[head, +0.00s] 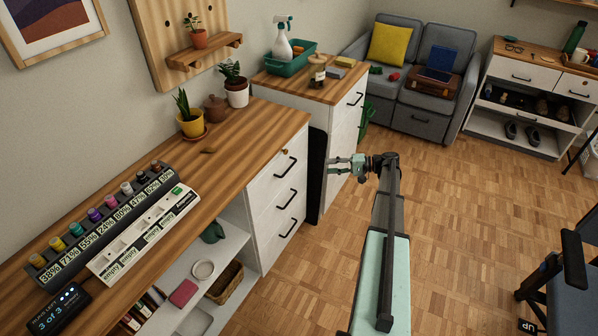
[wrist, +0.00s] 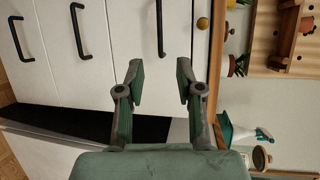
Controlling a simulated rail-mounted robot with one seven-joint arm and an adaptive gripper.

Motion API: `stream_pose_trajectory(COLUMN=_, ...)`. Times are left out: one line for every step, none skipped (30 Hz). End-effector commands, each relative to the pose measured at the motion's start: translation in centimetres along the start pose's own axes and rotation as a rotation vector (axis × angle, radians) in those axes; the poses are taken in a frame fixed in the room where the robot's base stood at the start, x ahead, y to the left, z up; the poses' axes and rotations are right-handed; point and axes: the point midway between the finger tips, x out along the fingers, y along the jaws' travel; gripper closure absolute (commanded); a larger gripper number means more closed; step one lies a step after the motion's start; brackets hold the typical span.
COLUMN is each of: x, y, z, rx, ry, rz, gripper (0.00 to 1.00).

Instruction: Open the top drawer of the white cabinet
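The white cabinet with the wooden top (head: 264,217) stands left of centre in the head view. It has three drawer fronts with black bar handles, all looking closed. The top drawer (head: 268,180) has its handle (head: 286,168) and a small round brass knob above it. The wrist view is turned sideways. There the top drawer's handle (wrist: 160,28) lies beyond the gap between my fingertips, with the brass knob (wrist: 203,23) to its right. My gripper (head: 332,165) is open and empty, out in front and to the right of the cabinet; in the wrist view its fingers (wrist: 161,68) are apart, not visibly touching the handle.
A second white cabinet (head: 344,118) stands behind, with a teal tray (head: 285,64) and spray bottle on top. A dark panel (head: 316,178) fills the space between the cabinets. Potted plants stand on the wooden top. The parquet floor (head: 465,210) in front is clear.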

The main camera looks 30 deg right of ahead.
Motion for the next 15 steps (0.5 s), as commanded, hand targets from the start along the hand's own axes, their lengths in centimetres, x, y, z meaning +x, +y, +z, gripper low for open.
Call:
stream_pose_trajectory(x=0.3, y=-0.1, z=0.0, rx=-0.001, ry=-0.001, rz=-0.001, gripper=0.64)
stream_pose_trajectory(x=0.6, y=-0.1, z=0.0, rx=-0.001, ry=-0.001, rz=-0.001, gripper=0.64)
stream_pose_trajectory(x=1.0, y=-0.1, z=0.0, rx=-0.001, ry=-0.001, rz=-0.001, gripper=0.64)
stream_pose_trajectory(x=1.4, y=-0.1, z=0.1, rx=0.0, ry=-0.002, rz=0.0, gripper=0.64)
stream_pose_trajectory(x=1.8, y=-0.1, z=0.1, rx=0.0, ry=-0.002, rz=0.0, gripper=0.64)
stream_pose_trajectory(x=2.4, y=-0.1, z=0.1, rx=0.0, ry=-0.003, rz=0.0, gripper=0.64)
stream_pose_trajectory(x=2.9, y=-0.1, z=0.1, rx=0.0, ry=-0.003, rz=0.0, gripper=0.64)
stream_pose_trajectory(x=3.5, y=-0.2, z=0.1, rx=0.0, ry=-0.003, rz=0.001, gripper=0.64)
stream_pose_trajectory(x=4.2, y=-0.2, z=0.1, rx=0.0, ry=-0.003, rz=0.001, gripper=0.64)
stream_pose_trajectory(x=4.8, y=-0.2, z=0.1, rx=0.0, ry=-0.003, rz=0.001, gripper=0.64)
stream_pose_trajectory(x=5.4, y=-0.2, z=0.1, rx=0.0, ry=-0.003, rz=0.001, gripper=0.64)
stream_pose_trajectory(x=6.2, y=-0.2, z=0.1, rx=0.0, ry=-0.003, rz=0.001, gripper=0.64)
stream_pose_trajectory(x=6.8, y=-0.2, z=0.1, rx=0.0, ry=-0.003, rz=0.001, gripper=0.64)
stream_pose_trajectory(x=7.4, y=-0.2, z=0.1, rx=0.001, ry=-0.003, rz=0.0, gripper=0.64)
stream_pose_trajectory(x=8.2, y=-0.1, z=0.1, rx=0.001, ry=-0.003, rz=0.001, gripper=0.64)
